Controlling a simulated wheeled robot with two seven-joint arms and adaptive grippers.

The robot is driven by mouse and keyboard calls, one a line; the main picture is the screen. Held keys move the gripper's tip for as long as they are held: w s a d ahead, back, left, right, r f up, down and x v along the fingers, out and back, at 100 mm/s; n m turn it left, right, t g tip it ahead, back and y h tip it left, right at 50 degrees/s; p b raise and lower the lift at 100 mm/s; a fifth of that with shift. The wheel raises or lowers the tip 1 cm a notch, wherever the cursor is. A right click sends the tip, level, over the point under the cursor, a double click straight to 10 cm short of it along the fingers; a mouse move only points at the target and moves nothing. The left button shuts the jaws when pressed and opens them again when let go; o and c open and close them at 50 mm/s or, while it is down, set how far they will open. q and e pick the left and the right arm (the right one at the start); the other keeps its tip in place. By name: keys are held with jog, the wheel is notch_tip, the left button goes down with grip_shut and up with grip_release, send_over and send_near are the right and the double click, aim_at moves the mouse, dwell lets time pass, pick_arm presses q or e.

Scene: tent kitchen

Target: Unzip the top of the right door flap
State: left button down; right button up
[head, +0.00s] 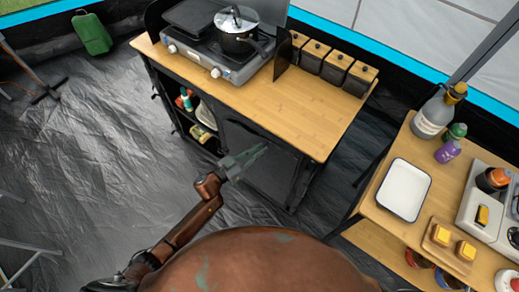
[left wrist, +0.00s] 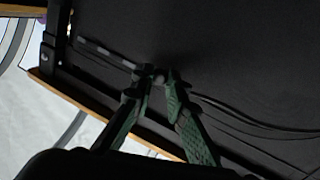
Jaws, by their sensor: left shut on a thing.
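The black right door flap (head: 268,172) hangs on the front of the wooden-topped kitchen stand, right of the open shelves. It fills much of the left wrist view (left wrist: 225,60) as a dark panel. My left gripper (head: 258,152) is at the flap's upper part, below the counter edge. In the left wrist view, its green fingers (left wrist: 157,78) are shut on a small grey piece, which looks like the zip pull. A line with pale dashes (left wrist: 105,50) runs from there to the upper left; dark wavy lines run to the right. The fingers hide most of the pull. My right gripper is not in view.
The stand's counter (head: 275,110) carries a stove (head: 215,62) with a pot (head: 236,35) and several lidded boxes (head: 335,68). A side table at right holds a white tray (head: 404,190) and bottles (head: 432,117). The dark floor (head: 100,150) at left is mostly clear.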

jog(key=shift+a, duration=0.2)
pick_arm(q)
jog(key=s+d+p, duration=0.1)
jog(key=s+d, duration=0.1)
jog(key=d, duration=0.1)
jog(key=s+d+p, duration=0.1)
jog(key=s+d, duration=0.2)
jog(key=d, duration=0.1)
jog(key=s+d+p, duration=0.2)
jog(key=d, duration=0.1)
jog(key=shift+s+d, duration=0.2)
jog(key=shift+s, duration=0.1)
jog(key=shift+s+d, duration=0.15)
jog(key=shift+d, duration=0.05)
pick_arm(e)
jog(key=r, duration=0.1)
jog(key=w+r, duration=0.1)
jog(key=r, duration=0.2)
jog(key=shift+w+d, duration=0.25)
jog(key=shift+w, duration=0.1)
pick_arm(q)
jog(key=c, duration=2)
grip_release()
jog(key=shift+d, duration=0.1)
jog(key=shift+o, duration=0.6)
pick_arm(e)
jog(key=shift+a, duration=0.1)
